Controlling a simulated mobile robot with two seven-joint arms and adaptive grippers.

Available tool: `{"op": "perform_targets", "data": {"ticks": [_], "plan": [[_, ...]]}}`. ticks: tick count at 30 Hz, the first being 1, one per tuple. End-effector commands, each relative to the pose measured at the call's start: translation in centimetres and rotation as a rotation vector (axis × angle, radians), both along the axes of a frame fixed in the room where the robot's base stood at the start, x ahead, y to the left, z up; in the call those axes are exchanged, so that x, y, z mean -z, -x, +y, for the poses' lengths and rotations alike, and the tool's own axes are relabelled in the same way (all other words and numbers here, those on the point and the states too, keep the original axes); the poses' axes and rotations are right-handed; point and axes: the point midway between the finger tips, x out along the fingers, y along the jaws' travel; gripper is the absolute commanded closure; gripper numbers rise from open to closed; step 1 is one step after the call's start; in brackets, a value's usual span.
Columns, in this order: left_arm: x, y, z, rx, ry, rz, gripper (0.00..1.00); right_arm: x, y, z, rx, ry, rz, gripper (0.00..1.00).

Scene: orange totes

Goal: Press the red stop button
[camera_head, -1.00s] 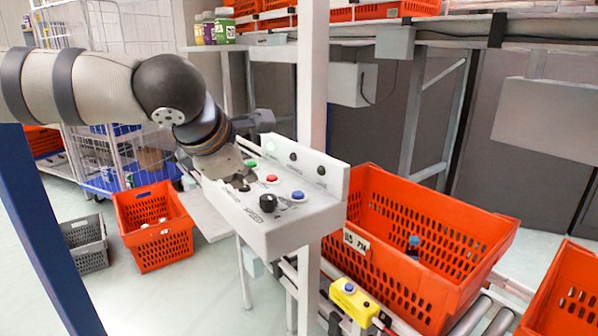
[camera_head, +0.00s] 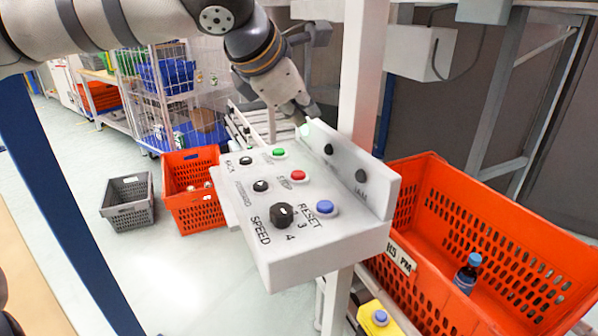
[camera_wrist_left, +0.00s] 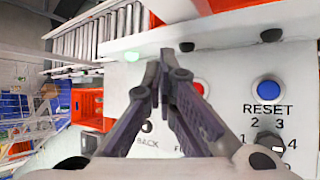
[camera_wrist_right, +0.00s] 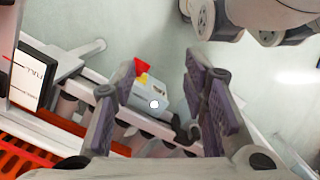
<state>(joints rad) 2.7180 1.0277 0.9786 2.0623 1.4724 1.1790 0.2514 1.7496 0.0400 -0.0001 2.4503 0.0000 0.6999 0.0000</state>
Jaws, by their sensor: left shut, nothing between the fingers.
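The red stop button (camera_head: 298,174) sits on the sloped top of the white control panel (camera_head: 290,245), between a green button (camera_head: 279,152) and a blue reset button (camera_head: 325,207). My left gripper (camera_head: 302,120) is shut and empty above the far end of the panel, behind the red button and apart from it.
The panel's raised back and a white post (camera_head: 363,80) stand right of my left gripper. Black knobs (camera_head: 282,214) sit along the panel's left side. An orange tote (camera_head: 470,225) with a bottle stands at right. A grey box (camera_wrist_right: 145,105) lies beyond my right fingers.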

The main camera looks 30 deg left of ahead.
Motion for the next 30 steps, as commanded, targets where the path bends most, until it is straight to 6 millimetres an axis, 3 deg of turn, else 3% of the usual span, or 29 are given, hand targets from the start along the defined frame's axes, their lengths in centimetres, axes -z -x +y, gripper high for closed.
{"op": "perform_targets", "data": {"ticks": [9, 15, 30], "plan": [[4.8, 0.1, 0.0, 0.003, 0.003, 0.003, 1.00, 0.0, 0.0, 0.0, 0.000, 0.000, 0.000, 0.60], [6.8, 0.0, 0.0, 0.002, 0.001, 0.001, 1.00, 0.1, 0.1, 0.0, 0.000, 0.000, 0.003, 0.60], [7.4, 0.0, 0.0, 0.002, 0.001, -0.001, 1.00, 0.1, 0.1, 0.0, 0.000, 0.000, 0.004, 0.60]]}}
